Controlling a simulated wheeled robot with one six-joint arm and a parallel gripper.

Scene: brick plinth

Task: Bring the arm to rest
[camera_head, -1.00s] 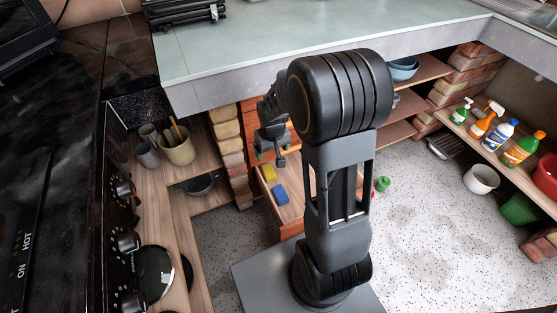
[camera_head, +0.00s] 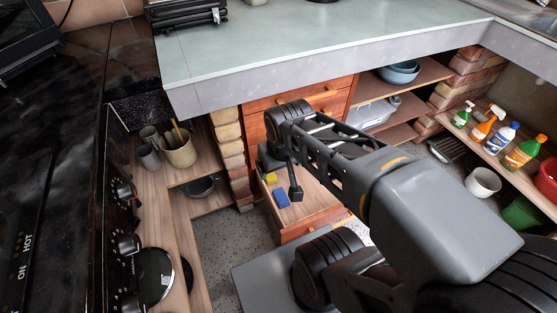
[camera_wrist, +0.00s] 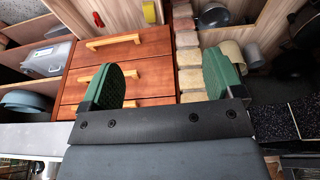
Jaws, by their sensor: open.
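My arm (camera_head: 440,215) reaches from the lower right of the head view up toward the drawers, with its elbow large and close to the camera. My gripper (camera_head: 282,172) hangs in front of the drawer unit, above an open drawer (camera_head: 318,221). In the wrist view my gripper (camera_wrist: 163,75) shows two green-padded fingers spread wide, with nothing between them. My arm hides part of the drawer.
A pale worktop (camera_head: 330,45) overhangs the drawers. A brick pillar (camera_head: 231,155) stands left of them, beside a shelf with a utensil pot (camera_head: 178,148). A black stove (camera_head: 60,170) fills the left. Spray bottles (camera_head: 483,124) stand on the right shelf. Speckled floor lies clear at lower left.

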